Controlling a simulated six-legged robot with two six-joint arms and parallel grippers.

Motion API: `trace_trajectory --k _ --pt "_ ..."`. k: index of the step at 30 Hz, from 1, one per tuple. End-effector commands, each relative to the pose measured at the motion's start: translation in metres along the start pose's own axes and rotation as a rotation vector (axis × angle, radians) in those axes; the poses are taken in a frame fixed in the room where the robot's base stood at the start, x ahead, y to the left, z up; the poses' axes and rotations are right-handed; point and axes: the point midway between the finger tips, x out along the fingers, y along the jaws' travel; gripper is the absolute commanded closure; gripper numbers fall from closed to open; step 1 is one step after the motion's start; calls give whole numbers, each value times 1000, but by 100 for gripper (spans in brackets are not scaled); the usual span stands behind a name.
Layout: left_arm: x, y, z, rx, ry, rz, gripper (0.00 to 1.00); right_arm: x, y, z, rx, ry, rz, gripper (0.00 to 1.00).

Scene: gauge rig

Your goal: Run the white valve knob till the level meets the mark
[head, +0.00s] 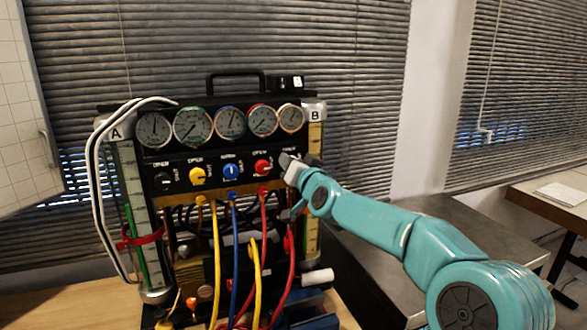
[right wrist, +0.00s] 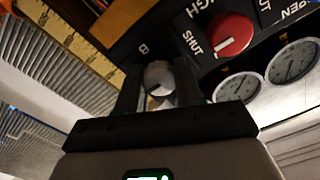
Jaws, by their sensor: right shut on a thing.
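The white valve knob (right wrist: 158,80) sits between the fingers of my right gripper (right wrist: 159,92), which is shut on it. In the head view my right gripper (head: 291,164) covers the knob at the right end of the panel. Glass tube A (head: 133,185) stands upright at the left of the rig, with a red band (head: 140,240) around its lower part. Tube B (head: 315,148), with a yellow scale, stands at the right; the scale (right wrist: 75,60) also shows in the right wrist view. My left gripper is out of view.
The black panel carries a red knob (head: 263,168), a blue knob (head: 231,171), a yellow knob (head: 197,176) and several round dials (head: 193,125). Yellow, blue and red hoses (head: 235,255) hang in front below. A grey bench (head: 445,235) stands to the right.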

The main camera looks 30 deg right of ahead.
Motion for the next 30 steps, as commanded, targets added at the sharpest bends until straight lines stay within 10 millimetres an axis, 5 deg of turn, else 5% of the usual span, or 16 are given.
trace_trajectory --k 1,2,4,17,30 --pt "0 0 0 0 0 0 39 0 0 0 1 0 0 95" --pt "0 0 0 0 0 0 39 0 0 0 0 0 0 61" --pt "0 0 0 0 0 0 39 0 0 0 0 0 0 39" --pt "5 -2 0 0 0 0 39 -12 1 0 -3 1 -1 39" --pt "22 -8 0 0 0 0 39 -122 0 0 -2 2 -1 39"
